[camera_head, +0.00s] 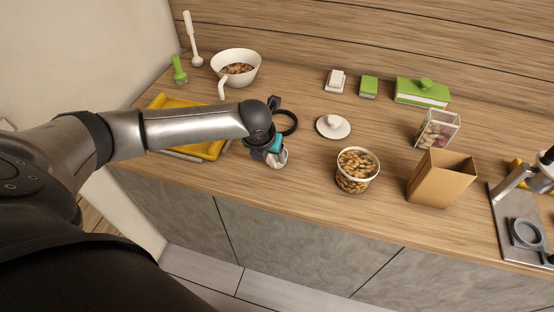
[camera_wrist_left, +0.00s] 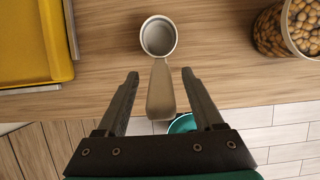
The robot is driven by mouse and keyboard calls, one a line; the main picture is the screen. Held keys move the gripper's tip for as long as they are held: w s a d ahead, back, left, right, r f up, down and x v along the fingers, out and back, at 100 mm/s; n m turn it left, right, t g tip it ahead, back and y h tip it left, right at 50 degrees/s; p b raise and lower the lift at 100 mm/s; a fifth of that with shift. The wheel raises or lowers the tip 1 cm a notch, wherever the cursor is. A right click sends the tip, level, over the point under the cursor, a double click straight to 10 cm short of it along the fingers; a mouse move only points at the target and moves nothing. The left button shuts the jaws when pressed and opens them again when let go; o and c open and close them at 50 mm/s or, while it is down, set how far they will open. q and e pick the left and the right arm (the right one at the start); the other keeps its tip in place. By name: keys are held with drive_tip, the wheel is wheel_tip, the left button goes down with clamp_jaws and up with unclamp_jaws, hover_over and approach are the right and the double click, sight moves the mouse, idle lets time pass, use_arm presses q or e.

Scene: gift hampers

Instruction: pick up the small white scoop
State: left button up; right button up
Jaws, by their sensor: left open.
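The small white scoop, with a round hollow cup (camera_wrist_left: 158,36) and a tapering grey-beige handle (camera_wrist_left: 161,92), lies near the counter's front edge. The handle end reaches past that edge in the left wrist view. My left gripper (camera_wrist_left: 160,74) is open, with one finger on each side of the handle and a visible gap on both sides. I cannot tell how far above the handle the fingertips are. In the head view my left gripper (camera_head: 270,146) hangs over the front edge, with a pale part of the scoop (camera_head: 278,159) showing beside it. My right gripper is not in view.
A yellow tray (camera_head: 211,150) lies left, partly under my arm. A tub of nuts (camera_head: 356,171) stands right of the scoop, with a white lid (camera_head: 333,127) behind it. A cardboard box (camera_head: 440,178) is farther right. A white bowl (camera_head: 241,81) stands behind my arm.

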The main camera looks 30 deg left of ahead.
use_arm(q)
drive_tip(key=shift+x, duration=0.8)
clamp_jaws()
